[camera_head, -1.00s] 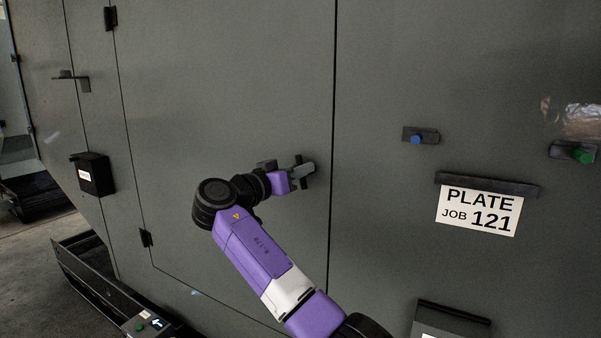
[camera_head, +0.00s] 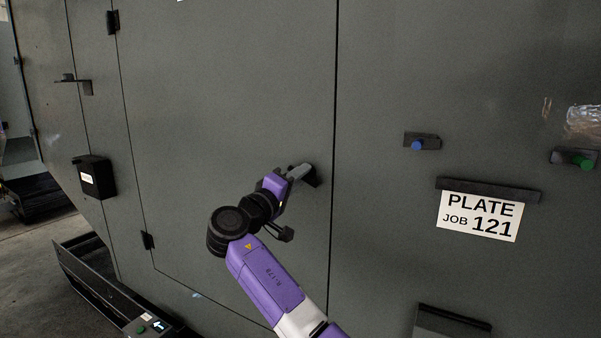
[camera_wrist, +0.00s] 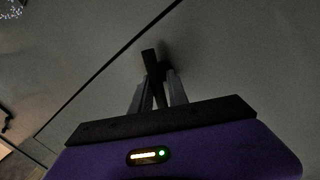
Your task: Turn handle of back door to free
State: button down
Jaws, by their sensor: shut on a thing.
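The back door (camera_head: 220,110) is a large flat grey panel with dark hinges on its left and a thin dark seam on its right; it looks closed. Its handle (camera_head: 314,182) is a small dark part near that seam, mostly hidden behind my gripper (camera_head: 298,172) in the head view. In the wrist view the handle (camera_wrist: 150,62) is a dark bar running between the two grey fingers of my gripper (camera_wrist: 157,92). The fingers are shut on it. The handle's exact angle is hard to read.
Right of the seam, the fixed-looking grey panel carries a blue knob (camera_head: 417,145), a green knob (camera_head: 582,162) and a plate sign (camera_head: 478,216). A black box (camera_head: 95,177) and a small bracket (camera_head: 72,82) stick out at the left. Floor shows at lower left.

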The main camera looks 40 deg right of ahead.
jog(key=n+t+p, duration=0.1)
jog(key=n, duration=0.2)
jog(key=shift+r, duration=0.1)
jog(key=shift+f+n+t+p, duration=0.2)
jog(key=shift+n+t+p, duration=0.2)
jog(key=shift+n+p, duration=0.7)
jog(key=shift+a+n, duration=0.1)
jog(key=shift+n, duration=0.3)
jog(key=c, duration=1.3)
grip_release()
jog(key=shift+f, duration=0.1)
jog(key=b+v, duration=0.2)
jog(key=v, duration=0.5)
jog(key=shift+a+b, duration=0.35)
jog(key=shift+s, duration=0.15)
